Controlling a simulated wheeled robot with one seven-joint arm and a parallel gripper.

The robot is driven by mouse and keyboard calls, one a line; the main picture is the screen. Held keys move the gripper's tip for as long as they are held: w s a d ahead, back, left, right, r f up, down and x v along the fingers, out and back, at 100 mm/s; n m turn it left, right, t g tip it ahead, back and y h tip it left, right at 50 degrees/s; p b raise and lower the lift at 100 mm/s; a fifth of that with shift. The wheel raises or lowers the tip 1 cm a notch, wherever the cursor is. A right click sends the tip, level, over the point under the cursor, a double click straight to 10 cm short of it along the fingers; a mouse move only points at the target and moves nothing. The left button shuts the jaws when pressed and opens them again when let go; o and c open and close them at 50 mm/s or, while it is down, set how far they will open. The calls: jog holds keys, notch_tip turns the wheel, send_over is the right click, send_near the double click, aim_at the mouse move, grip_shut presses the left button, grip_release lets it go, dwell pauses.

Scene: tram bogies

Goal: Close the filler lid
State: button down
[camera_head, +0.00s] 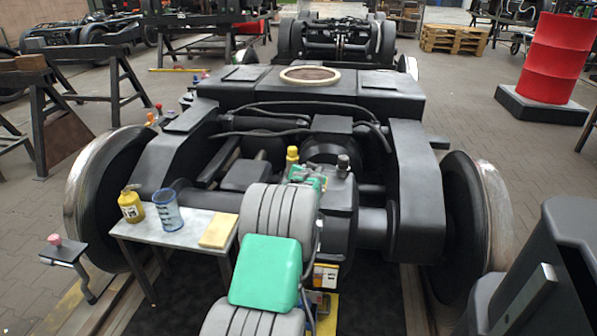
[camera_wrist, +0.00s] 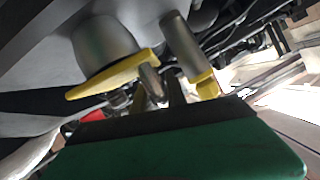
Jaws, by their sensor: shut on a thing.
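A yellow part, apparently the filler lid (camera_wrist: 115,76), lies tilted across the end of a wide grey cylinder in the wrist view. My gripper (camera_wrist: 157,82) reaches up to the lid's right end and is shut on a small part there; the grip is partly hidden. A narrower grey cylinder with a yellow collar (camera_wrist: 208,86) stands to the right. In the head view, my gripper (camera_head: 308,178) is over the middle of the bogie, by a yellow upright piece (camera_head: 292,157). The lid cannot be made out clearly there.
A small table (camera_head: 180,235) at the left carries a yellow can (camera_head: 131,206), a blue cup (camera_head: 167,210) and a yellow block (camera_head: 218,231). Bogie wheels (camera_head: 100,198) and frame beams flank the arm. A dark-topped knob (camera_head: 343,164) stands right of the gripper.

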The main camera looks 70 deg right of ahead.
jog(key=shift+w+a+f, duration=0.1)
jog(key=shift+w+f, duration=0.25)
jog(key=shift+w, duration=0.1)
jog(key=c, duration=1.5)
grip_release()
jog(key=shift+w, duration=0.1)
jog(key=shift+o, duration=0.2)
jog(key=shift+f, duration=0.1)
jog(key=shift+s, duration=0.4)
jog(key=v, duration=0.2)
jog(key=p+v, duration=0.1)
jog(key=v, duration=0.1)
jog(key=p+v, duration=0.1)
jog(key=v, duration=0.2)
jog(key=shift+r, duration=0.3)
jog(key=shift+a, duration=0.3)
